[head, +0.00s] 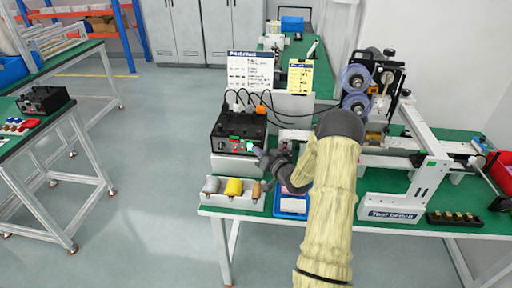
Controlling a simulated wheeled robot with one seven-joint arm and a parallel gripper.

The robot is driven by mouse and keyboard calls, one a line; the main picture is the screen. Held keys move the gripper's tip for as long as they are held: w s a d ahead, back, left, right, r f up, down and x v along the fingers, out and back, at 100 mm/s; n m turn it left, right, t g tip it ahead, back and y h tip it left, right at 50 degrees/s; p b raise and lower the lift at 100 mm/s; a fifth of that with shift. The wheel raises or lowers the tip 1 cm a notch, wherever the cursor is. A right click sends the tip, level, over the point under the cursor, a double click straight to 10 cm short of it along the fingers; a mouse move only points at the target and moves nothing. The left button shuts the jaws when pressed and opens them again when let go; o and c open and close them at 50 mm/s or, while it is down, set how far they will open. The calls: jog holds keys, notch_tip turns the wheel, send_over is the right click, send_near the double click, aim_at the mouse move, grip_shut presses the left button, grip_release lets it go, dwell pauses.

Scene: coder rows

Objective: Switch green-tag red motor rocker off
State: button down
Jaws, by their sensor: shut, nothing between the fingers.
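A black control box (228,124) stands on the left part of the green test bench, with cables rising from its top. Small red and green marks (235,138) show on its front, and a bright white and green patch (250,146) is at its lower right. The red motor rocker and its tag are too small to tell apart. My gripper (258,153) is shut and empty at the right end of the box's front. Whether it touches the box I cannot tell. My arm comes from the lower right and hides part of the bench.
A white holder (224,201) with grey, yellow and brown-handled items stands in front of the box. A blue tray (292,205) lies beside it. A reel machine (357,82) stands right. Another black box (43,100) sits on the left table. The floor between is clear.

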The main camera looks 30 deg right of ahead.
jog(key=shift+s, duration=0.15)
jog(key=shift+s+a+f, duration=0.1)
jog(key=shift+s+a, duration=0.3)
jog(key=shift+s, duration=0.1)
jog(key=shift+s+a+f+b, duration=0.2)
jog(key=shift+s+a, duration=0.25)
jog(key=shift+s, duration=0.25)
jog(key=shift+s+a+f+b, duration=0.1)
jog(key=shift+s+a+b, duration=0.05)
jog(key=shift+s+a, duration=0.4)
jog(key=shift+s+a+f+b, duration=0.1)
jog(key=shift+s+a+b, duration=0.2)
jog(key=shift+s, duration=0.5)
jog(key=shift+a, duration=0.15)
